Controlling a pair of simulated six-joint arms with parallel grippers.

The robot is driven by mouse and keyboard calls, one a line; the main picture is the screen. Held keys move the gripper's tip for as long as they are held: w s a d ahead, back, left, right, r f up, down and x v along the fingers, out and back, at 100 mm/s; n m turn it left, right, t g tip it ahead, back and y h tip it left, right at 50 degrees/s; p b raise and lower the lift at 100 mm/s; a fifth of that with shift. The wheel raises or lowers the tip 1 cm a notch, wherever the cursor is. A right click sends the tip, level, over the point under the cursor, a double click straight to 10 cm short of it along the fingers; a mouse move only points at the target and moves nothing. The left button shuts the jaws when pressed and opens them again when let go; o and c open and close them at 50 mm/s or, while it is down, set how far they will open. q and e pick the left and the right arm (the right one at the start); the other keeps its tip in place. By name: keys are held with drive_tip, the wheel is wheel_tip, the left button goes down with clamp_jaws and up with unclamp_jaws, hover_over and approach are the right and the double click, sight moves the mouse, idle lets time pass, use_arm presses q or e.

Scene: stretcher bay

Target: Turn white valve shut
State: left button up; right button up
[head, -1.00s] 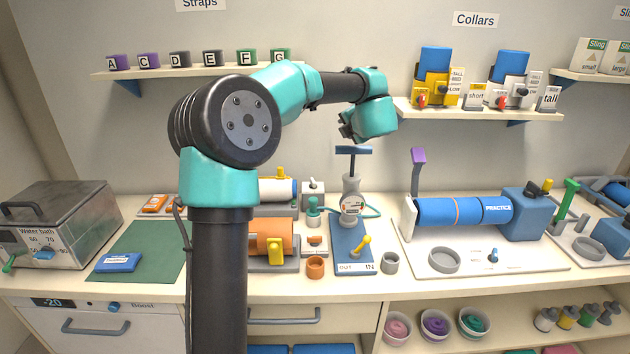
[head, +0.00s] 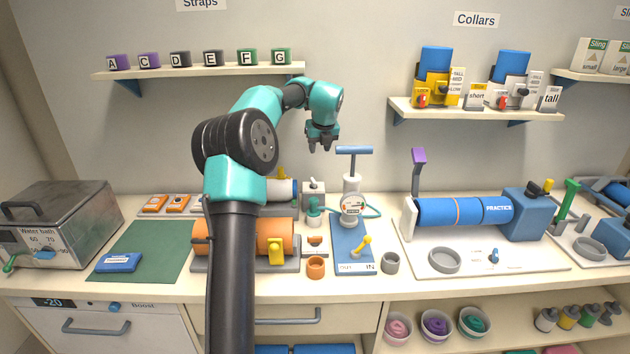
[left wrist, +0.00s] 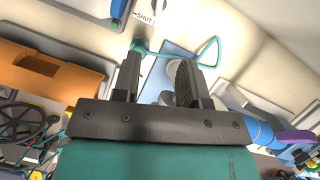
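No part stands out clearly as the white valve. A small pale box (head: 313,189) with a darker knob stands at the back of the bench, behind a teal fitting (head: 313,212). A white cylinder (head: 285,188) with a yellow lever lies beside it, partly hidden by my arm. In the left wrist view a "SHUT" label (left wrist: 145,18) shows at the top, near a grey-edged part. My left gripper (head: 320,146) points down in the air above the pale box, apart from it. Its fingers (left wrist: 158,80) are spread and empty. My right gripper is out of view.
A white hand pump (head: 351,190) with a blue T-handle stands just right of the pale box, on a blue base (head: 352,236). A teal hose joins it. An orange cylinder (head: 258,236) lies in front. The strap shelf (head: 200,71) is behind my arm.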

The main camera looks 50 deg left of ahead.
sight(314, 180)
use_arm(q)
drive_tip(key=x, duration=1.7)
drive_tip(key=shift+f, duration=0.2)
clamp_jaws()
